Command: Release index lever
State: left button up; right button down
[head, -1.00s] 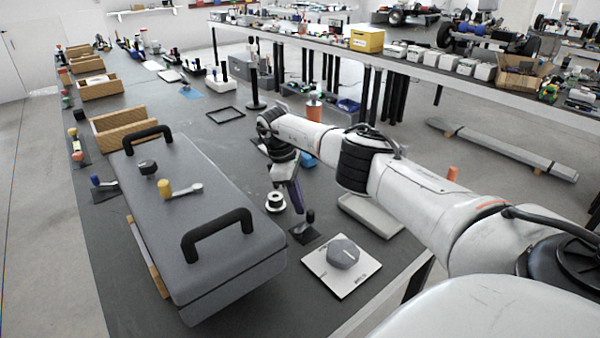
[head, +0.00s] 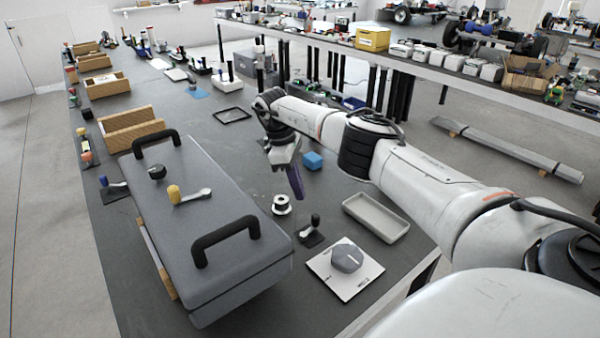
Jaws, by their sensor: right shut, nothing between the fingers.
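A small lever with a dark upright knob (head: 315,220) stands on a dark square plate on the table, right of the grey chassis box. A second lever, with a yellow knob (head: 174,193) and a pale arm, lies on top of the grey box (head: 215,205). A third, with a blue knob (head: 104,181), sits on a dark plate left of the box. No label shows which is the index lever. My right gripper (head: 298,190) points down, shut and empty, above and behind the dark-knobbed lever, apart from it. My left gripper is out of view.
A white spool (head: 281,204) stands below my right gripper. Two black handles rise from the box.

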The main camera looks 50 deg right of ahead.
jog(key=v, duration=0.3)
jog(key=shift+w+d+r, duration=0.15)
jog(key=shift+d+r, duration=0.05)
jog(key=shift+r, duration=0.15)
jog(key=shift+f, duration=0.1)
